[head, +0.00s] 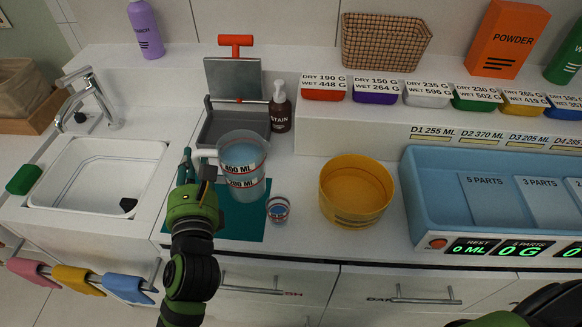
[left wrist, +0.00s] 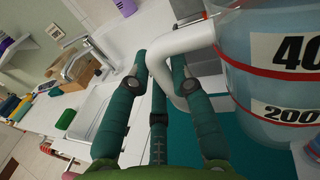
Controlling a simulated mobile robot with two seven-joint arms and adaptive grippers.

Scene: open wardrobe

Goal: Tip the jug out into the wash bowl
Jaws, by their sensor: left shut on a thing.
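The jug (head: 243,170) is clear, with a white handle, red lines and 400 ML and 200 ML labels. It stands upright on the teal mat (head: 243,230) and looks pale blue inside. My left gripper (head: 193,163) is at the jug's left side, shut on its handle. The left wrist view shows the gripper's teal fingers (left wrist: 160,78) around the white handle (left wrist: 185,42), with the jug (left wrist: 265,80) at the right. The round yellow bowl (head: 340,207), which I take as the wash bowl, stands right of the jug, apart from it. My right gripper is out of view.
A small labelled cup (head: 278,209) stands close to the jug's lower right. A brown STAIN bottle (head: 280,108) and grey scale-like tray (head: 233,127) are behind. A blue basin (head: 425,190) stands right of the bowl. A sink (head: 95,178) is at the left.

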